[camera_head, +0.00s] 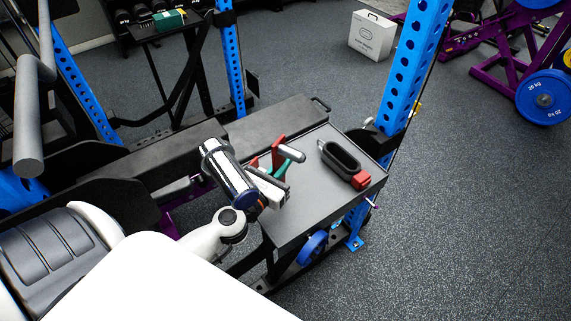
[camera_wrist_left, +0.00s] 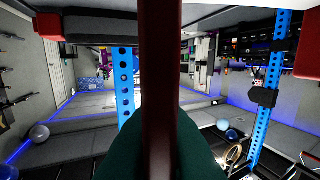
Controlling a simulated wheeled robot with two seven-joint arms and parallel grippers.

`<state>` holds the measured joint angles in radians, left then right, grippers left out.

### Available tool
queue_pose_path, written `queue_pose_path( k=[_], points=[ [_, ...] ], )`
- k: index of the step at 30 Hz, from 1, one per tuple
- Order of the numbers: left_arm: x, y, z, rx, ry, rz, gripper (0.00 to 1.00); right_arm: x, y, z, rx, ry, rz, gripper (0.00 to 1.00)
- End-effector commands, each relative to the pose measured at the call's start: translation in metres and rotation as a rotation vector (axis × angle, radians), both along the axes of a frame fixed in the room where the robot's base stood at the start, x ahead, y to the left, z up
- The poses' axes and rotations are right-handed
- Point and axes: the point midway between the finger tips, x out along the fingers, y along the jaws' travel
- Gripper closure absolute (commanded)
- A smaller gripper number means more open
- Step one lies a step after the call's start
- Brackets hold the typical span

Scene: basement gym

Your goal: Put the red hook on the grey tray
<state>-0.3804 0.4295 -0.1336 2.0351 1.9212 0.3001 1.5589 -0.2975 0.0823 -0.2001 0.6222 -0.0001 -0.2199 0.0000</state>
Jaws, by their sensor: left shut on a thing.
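The red hook (camera_head: 278,152) has a red upright, a grey peg and a green part. My left gripper (camera_head: 276,178) is shut on it, over the left part of the grey tray (camera_head: 302,206) in the head view. Whether the hook touches the tray I cannot tell. The tray is a flat, dark grey surface at the end of the black bench. In the left wrist view a dark red bar (camera_wrist_left: 160,75) of the hook fills the middle, with green (camera_wrist_left: 160,150) below. My right gripper is not in view.
A black oblong holder (camera_head: 341,158) and a red block (camera_head: 361,181) are on the right part of the tray. A blue upright (camera_head: 402,75) stands behind its right corner. The tray's front middle is bare. A white box (camera_head: 371,35) is on the floor behind.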

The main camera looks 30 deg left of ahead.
Motion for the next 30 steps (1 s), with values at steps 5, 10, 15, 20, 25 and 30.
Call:
queue_pose_path(
  k=[5,10,15,20,25,30],
  points=[
    [0.013,0.0,0.004,0.0,-0.005,-0.001,1.0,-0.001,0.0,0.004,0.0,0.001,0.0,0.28],
    [0.014,0.0,-0.027,0.0,-0.002,0.0,1.0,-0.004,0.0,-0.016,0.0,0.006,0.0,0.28],
    [0.014,0.0,-0.035,0.0,-0.004,0.0,1.0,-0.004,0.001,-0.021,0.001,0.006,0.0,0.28],
    [0.014,0.0,-0.033,0.0,-0.004,0.0,1.0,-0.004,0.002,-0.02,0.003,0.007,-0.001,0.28],
    [0.013,0.0,-0.036,0.0,-0.004,0.0,1.0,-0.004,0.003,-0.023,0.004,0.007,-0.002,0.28],
    [0.013,0.0,-0.038,-0.001,0.001,-0.001,0.71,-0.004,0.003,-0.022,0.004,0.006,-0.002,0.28]
  ],
)
